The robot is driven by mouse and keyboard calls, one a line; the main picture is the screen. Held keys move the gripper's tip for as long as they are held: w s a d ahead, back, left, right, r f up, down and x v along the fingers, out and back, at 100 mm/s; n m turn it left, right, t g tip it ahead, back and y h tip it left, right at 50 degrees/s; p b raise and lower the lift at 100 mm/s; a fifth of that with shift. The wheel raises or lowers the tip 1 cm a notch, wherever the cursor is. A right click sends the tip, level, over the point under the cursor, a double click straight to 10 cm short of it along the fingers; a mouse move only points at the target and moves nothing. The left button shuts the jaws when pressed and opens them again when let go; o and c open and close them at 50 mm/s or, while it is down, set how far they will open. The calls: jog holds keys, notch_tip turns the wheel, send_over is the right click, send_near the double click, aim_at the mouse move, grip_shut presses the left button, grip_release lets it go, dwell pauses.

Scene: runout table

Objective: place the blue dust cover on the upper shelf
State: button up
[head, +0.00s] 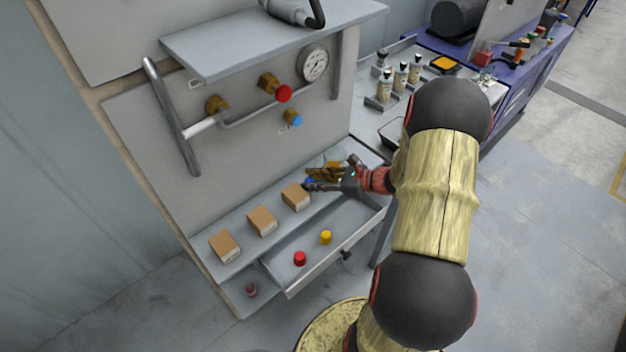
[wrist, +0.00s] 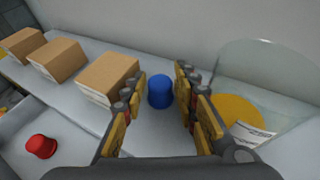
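The blue dust cover (wrist: 160,91) stands on the lower shelf (wrist: 150,135), between and just beyond the fingertips of my gripper (wrist: 160,92) in the wrist view. My gripper is open, with a clear gap on both sides of the cover. In the head view my gripper (head: 322,180) is low over the right end of the lower shelf, and only a bit of the blue cover (head: 309,182) shows behind the fingers. The upper shelf (head: 262,40) is at the top of the panel, with a grey tool (head: 290,10) on it.
Several cardboard boxes (head: 262,221) stand in a row left of my gripper. A clear round container with yellow inside (wrist: 240,108) is close on its right. An open drawer (head: 325,262) holds red (head: 300,258) and yellow (head: 326,237) caps. Valves and a gauge (head: 314,63) project below the upper shelf.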

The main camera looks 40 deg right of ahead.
jog(key=shift+r, duration=0.15)
jog(key=shift+s+d+r, duration=0.15)
jog(key=shift+s+d, duration=0.05)
jog(key=shift+s, duration=0.05)
jog(key=p+v, duration=0.3)
jog(key=v, duration=0.8)
jog(key=s+a+r+n+g, duration=0.1)
jog(key=a+r+n+g, duration=0.25)
jog(key=a+n, duration=0.2)
jog(key=a+r+n+g, duration=0.2)
jog(key=a+r+n, duration=0.2)
jog(key=a, duration=0.3)
jog(key=s+a+r+n+g, duration=0.1)
jog(key=a+r+n+g, duration=0.2)
jog(key=a+n, duration=0.25)
jog(key=s+a+r+n+t+h, duration=0.2)
jog(key=s+a+r+n+h, duration=0.5)
jog(key=r+n, duration=0.4)
jog(key=s+a+n, duration=0.1)
jog(key=s+n, duration=0.1)
jog(key=n, duration=0.1)
jog(key=shift+a+r+n, duration=0.3)
jog(key=shift+a+r, duration=0.05)
jog(key=shift+a, duration=0.05)
